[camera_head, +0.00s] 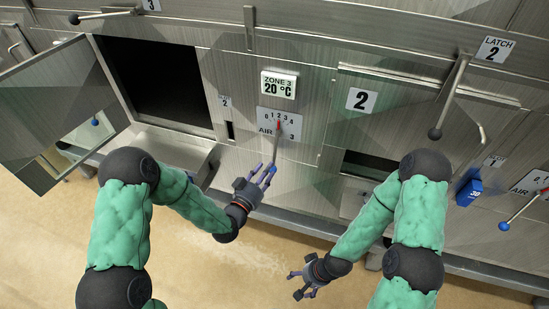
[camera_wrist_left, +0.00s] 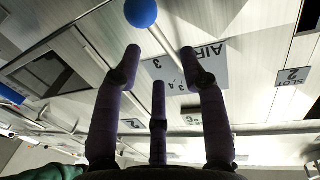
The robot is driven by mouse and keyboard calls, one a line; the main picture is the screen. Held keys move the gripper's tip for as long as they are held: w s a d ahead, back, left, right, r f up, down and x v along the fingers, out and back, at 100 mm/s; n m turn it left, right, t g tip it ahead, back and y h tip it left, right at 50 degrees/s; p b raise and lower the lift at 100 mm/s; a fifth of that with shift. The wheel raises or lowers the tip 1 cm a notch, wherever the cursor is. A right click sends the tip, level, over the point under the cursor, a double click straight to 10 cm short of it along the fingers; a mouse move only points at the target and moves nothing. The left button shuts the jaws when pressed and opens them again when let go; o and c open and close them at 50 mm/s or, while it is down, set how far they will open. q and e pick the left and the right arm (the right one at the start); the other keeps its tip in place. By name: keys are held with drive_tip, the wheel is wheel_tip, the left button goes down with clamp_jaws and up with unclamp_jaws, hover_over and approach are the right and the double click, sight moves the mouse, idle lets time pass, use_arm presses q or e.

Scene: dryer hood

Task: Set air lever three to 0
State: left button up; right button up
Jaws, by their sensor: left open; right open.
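The air three scale plate (camera_head: 266,127) is on the steel front below the Zone 3 display (camera_head: 279,85), which reads 20 °C. Its lever (camera_head: 276,146) has a red pointer near the 2 and a rod hanging down, slightly left. My left gripper (camera_head: 268,174) is open at the rod's lower end and partly hides the knob in the head view. In the left wrist view, the blue knob (camera_wrist_left: 141,13) is at the top, beyond the spread fingers (camera_wrist_left: 160,62); I see no grip on it. My right gripper (camera_head: 298,284) is open and empty, low over the floor.
An open hatch door (camera_head: 50,100) stands left of a dark opening. Another air lever (camera_head: 518,212) with a blue knob is at far right, near a blue box (camera_head: 469,192). A latch handle (camera_head: 450,95) hangs at upper right. The floor in front is clear.

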sight(275, 156)
use_arm(q)
drive_tip(key=x, duration=0.7)
clamp_jaws()
